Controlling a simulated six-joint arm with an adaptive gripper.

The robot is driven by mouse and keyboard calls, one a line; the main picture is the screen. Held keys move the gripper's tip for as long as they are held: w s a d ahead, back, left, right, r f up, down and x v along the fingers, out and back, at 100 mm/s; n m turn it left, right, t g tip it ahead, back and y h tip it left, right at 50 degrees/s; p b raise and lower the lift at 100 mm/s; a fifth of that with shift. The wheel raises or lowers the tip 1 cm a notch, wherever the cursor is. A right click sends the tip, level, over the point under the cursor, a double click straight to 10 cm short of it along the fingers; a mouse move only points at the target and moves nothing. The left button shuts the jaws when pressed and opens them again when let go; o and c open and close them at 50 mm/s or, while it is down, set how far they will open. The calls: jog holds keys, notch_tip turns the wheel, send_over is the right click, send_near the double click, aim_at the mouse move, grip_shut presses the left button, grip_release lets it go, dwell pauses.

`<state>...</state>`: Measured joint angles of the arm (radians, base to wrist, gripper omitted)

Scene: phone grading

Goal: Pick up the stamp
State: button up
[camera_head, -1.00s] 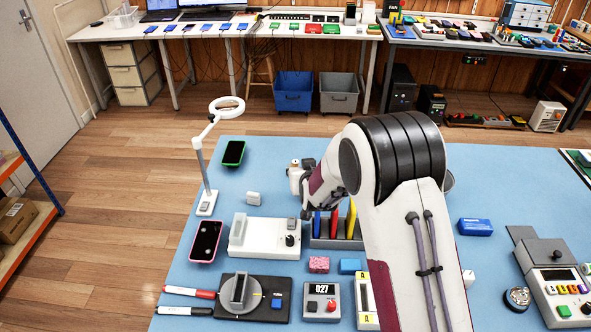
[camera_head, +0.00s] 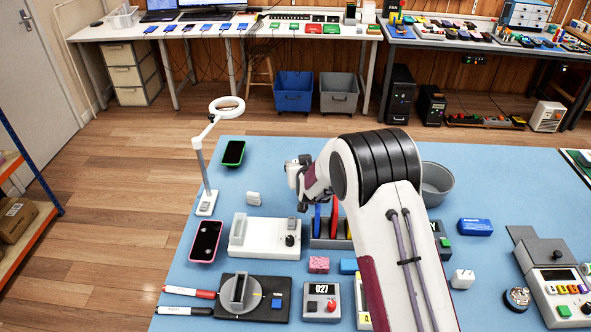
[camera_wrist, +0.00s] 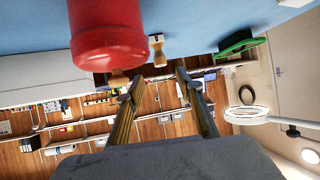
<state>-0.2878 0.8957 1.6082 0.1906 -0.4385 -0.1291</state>
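I cannot tell which of the two is the stamp. My gripper (camera_wrist: 158,88) is open, with a gap between its two fingers and nothing held. The fingertips appear apart from the pieces. In the head view my wrist is over the mat's far left part, and no wooden-handled piece can be made out.
A white device (camera_head: 265,237) and a holder with coloured upright tools (camera_head: 327,230) are near the arm. A grey bowl (camera_head: 437,184) is to the right.

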jog(key=shift+w+f, duration=0.1)
jog(key=shift+f+x, duration=0.3)
jog(key=shift+x, duration=2)
jog(key=shift+a, duration=0.15)
jog(key=shift+c, duration=0.4)
jog(key=c, duration=0.9)
